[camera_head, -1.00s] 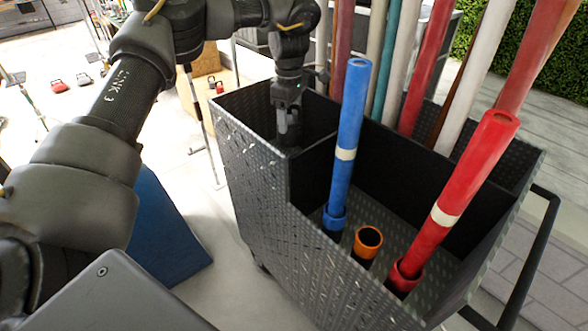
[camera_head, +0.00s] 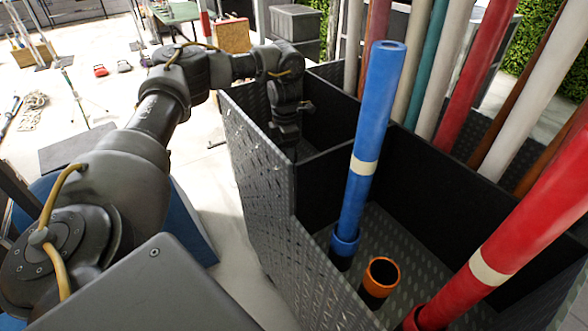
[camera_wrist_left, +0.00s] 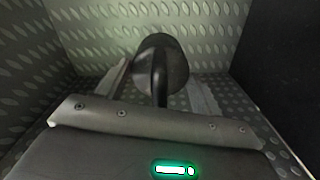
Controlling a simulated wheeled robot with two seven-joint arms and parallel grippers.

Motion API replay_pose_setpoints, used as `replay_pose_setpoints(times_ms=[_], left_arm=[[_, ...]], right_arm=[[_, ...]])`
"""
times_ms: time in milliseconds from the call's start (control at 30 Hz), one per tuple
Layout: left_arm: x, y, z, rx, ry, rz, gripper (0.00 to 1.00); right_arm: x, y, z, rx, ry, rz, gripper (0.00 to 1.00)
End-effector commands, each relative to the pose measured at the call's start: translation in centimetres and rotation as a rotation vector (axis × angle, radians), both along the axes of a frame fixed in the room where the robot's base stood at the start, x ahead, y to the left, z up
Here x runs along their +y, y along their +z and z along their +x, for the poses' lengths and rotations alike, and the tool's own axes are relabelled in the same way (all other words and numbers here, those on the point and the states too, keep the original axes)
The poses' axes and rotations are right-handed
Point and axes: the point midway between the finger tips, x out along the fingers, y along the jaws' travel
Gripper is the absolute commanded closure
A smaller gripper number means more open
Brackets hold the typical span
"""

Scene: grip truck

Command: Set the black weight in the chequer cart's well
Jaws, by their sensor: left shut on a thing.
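The chequer cart (camera_head: 262,185) is a dark bin of chequer plate with inner partitions. My left gripper (camera_head: 288,148) reaches down into its far-left compartment, the well (camera_head: 322,120); the near wall and partition hide the fingertips in the head view. In the left wrist view the gripper (camera_wrist_left: 160,92) is shut on the black weight (camera_wrist_left: 172,60), a dark round body with a bar-like handle. Chequer-plate walls and floor surround the weight. I cannot tell whether it touches the floor. My right gripper is not in view.
A blue tube (camera_head: 368,130), a red tube (camera_head: 500,245) and an orange-rimmed socket (camera_head: 382,272) stand in the near compartment. Several coloured poles (camera_head: 455,75) rise behind the partition. A blue block (camera_head: 195,225) is beside the cart at left.

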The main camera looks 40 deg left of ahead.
Motion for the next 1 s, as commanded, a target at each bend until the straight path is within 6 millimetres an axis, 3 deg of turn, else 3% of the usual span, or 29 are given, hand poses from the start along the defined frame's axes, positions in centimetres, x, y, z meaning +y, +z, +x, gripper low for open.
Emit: replay_pose_setpoints(times_ms=[267, 567, 800, 1000], left_arm=[[-0.3, -4.1, 0.2, 0.001, -0.005, -0.001, 1.00], [-0.1, -5.1, 0.2, -0.003, -0.003, -0.001, 1.00], [-0.1, -8.0, 0.0, 0.001, -0.001, -0.002, 1.00], [-0.1, -9.2, 0.1, -0.003, -0.002, -0.002, 1.00]], right_arm=[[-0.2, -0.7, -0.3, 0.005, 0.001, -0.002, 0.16], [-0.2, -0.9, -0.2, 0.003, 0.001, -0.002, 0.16], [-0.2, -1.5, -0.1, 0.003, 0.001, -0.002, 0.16], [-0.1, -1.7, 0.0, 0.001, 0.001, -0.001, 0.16]])
